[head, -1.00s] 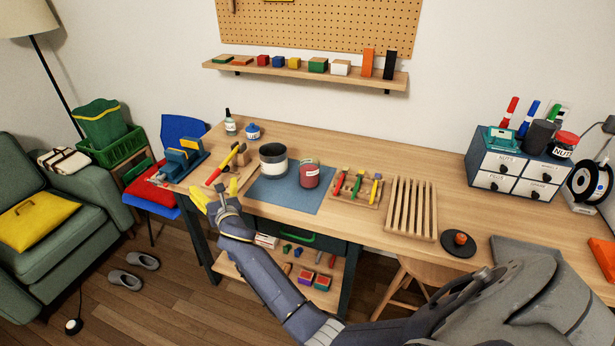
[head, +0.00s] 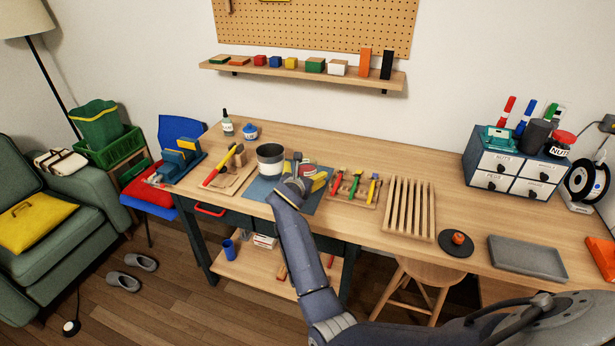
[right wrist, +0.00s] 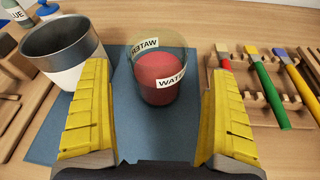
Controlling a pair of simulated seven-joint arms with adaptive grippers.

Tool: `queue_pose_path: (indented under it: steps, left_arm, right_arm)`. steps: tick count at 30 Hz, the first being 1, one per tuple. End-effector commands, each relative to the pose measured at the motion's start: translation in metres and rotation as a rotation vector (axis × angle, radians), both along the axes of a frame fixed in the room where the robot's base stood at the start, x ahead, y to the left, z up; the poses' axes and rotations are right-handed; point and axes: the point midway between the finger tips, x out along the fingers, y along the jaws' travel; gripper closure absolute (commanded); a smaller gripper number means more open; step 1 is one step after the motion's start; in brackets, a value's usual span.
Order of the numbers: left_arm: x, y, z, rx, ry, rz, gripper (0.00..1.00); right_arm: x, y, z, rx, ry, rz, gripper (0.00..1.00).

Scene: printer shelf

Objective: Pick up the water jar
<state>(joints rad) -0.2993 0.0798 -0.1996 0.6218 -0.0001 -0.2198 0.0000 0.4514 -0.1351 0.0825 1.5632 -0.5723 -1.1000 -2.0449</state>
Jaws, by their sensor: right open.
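The water jar (right wrist: 160,82) is a clear jar with red contents and a white label reading WATER, standing upright on a blue mat (right wrist: 45,139). My right gripper (right wrist: 158,115) is open, its yellow fingers to the left and right of the jar on its near side, with nothing held. In the head view, my right gripper (head: 303,178) is over the mat and largely hides the jar. My left gripper does not show.
A white pot with a dark rim (head: 271,161) stands just left of the jar. A wooden rack of colored brushes (head: 354,186) lies to the right, then a slatted rack (head: 409,208). A wooden board with tools (head: 228,172) is at the left.

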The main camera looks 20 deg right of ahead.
Motion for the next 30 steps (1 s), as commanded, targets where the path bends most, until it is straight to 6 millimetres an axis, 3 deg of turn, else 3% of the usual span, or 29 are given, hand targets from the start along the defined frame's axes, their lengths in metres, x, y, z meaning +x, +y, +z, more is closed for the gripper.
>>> queue_pose_path:
  steps: [3,7,30]
  left_arm:
    - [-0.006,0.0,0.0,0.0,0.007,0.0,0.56]
    - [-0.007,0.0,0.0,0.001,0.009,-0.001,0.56]
    - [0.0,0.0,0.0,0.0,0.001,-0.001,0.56]
  right_arm:
    - [-0.014,0.008,-0.021,-0.03,0.088,0.019,0.07]
    - [-0.016,0.008,-0.03,-0.048,0.128,0.028,0.07]
    - [0.033,-0.031,-0.058,-0.048,0.131,0.03,0.07]
